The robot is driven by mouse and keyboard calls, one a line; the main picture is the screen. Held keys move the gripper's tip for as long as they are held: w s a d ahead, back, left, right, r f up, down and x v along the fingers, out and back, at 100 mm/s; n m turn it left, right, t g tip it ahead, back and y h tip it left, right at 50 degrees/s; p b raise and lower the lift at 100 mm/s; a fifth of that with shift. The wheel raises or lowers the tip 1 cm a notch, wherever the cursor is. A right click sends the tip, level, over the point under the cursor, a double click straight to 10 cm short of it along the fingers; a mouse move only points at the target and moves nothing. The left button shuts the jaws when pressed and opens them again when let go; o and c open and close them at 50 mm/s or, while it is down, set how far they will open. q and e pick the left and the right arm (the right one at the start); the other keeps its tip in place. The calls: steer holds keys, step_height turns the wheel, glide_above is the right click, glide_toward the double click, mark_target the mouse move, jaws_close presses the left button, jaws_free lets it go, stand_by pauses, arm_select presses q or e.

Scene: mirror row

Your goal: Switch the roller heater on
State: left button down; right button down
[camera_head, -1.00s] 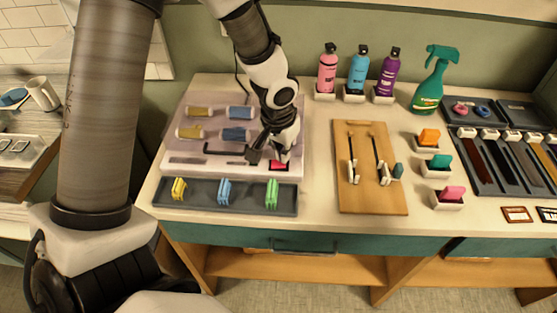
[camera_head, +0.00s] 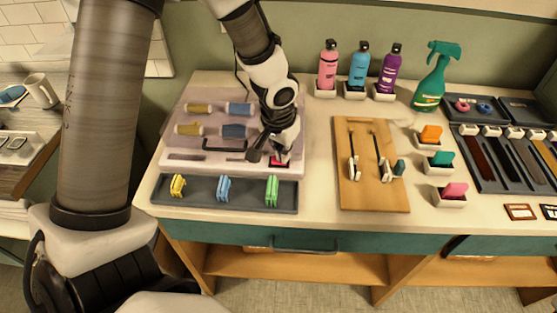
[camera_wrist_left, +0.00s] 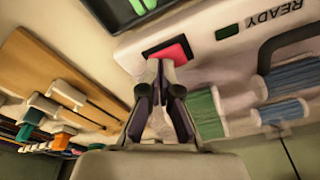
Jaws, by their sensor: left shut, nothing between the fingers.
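The roller heater (camera_head: 190,166) is a pale box at the left of the counter, with olive and blue rollers and a dark handle under a clear cover. Its red switch (camera_head: 280,162) is at its front right corner. In the left wrist view the switch (camera_wrist_left: 174,50) sits in a dark frame, beside a dark green window (camera_wrist_left: 227,31) and the word READY. My left gripper (camera_head: 277,157) is shut and empty, with its tips (camera_wrist_left: 160,63) at the switch. I cannot tell whether they touch it. The tips partly hide the switch. My right gripper is not in view.
A dark tray (camera_head: 250,205) with yellow, blue and green clips lies in front of the heater. A wooden board (camera_head: 370,203) with two irons lies to the right. Bottles and a green spray bottle (camera_head: 430,87) stand behind. Small coloured blocks in holders stand right of the board.

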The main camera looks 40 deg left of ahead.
arm_select(q)
steer(key=shift+r+p, duration=3.1)
steer(key=shift+r, duration=0.4)
steer(key=shift+f, duration=0.1)
